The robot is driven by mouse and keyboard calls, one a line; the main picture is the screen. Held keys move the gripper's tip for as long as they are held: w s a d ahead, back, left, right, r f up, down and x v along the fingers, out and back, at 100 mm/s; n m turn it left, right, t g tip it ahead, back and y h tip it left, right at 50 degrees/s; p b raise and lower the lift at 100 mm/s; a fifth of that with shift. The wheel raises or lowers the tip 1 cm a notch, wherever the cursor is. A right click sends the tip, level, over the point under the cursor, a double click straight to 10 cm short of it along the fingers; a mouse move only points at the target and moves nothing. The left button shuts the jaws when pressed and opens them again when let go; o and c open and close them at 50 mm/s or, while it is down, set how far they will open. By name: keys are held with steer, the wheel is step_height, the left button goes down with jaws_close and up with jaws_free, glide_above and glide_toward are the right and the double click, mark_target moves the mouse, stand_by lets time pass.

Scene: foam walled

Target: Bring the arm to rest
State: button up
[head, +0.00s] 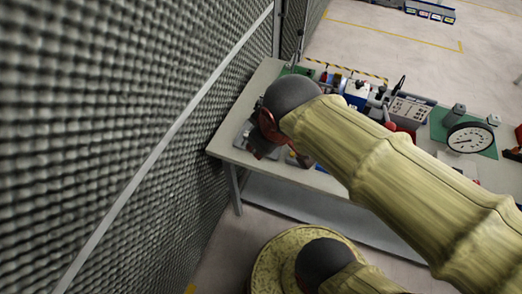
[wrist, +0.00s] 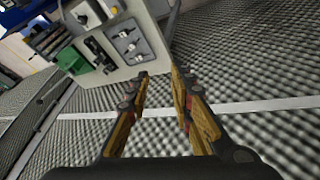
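My gripper (wrist: 160,72) shows in the wrist view with its two yellow-and-dark fingers apart and nothing between them. In the head view my arm, in a tan sleeve, reaches from the lower right over the workbench (head: 228,150). Its dark rounded joint is above the bench's left end, and the gripper itself is mostly hidden there. In the wrist view the bench appears tilted beyond the fingertips, with a grey plate carrying small fittings (wrist: 128,42). I cannot tell how far the fingertips are from the bench.
A grey foam wall (head: 120,130) runs along the left, close to the bench's left end, with a pale strip (wrist: 265,105) across it. The bench holds a round dial gauge (head: 470,137), a grey control box (head: 410,109) and other equipment. Open floor (head: 400,45) lies behind the bench.

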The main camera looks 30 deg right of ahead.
steer(key=s+m, duration=0.1)
steer(key=s+a+r+m, duration=0.1)
steer(key=s+a+m+y, duration=0.1)
steer(key=shift+r+m, duration=0.25)
steer(key=shift+m, duration=0.05)
steer(key=shift+f, duration=0.1)
step_height(320, 180, down, 4)
steer(key=b, duration=0.4)
stand_by(0.5)
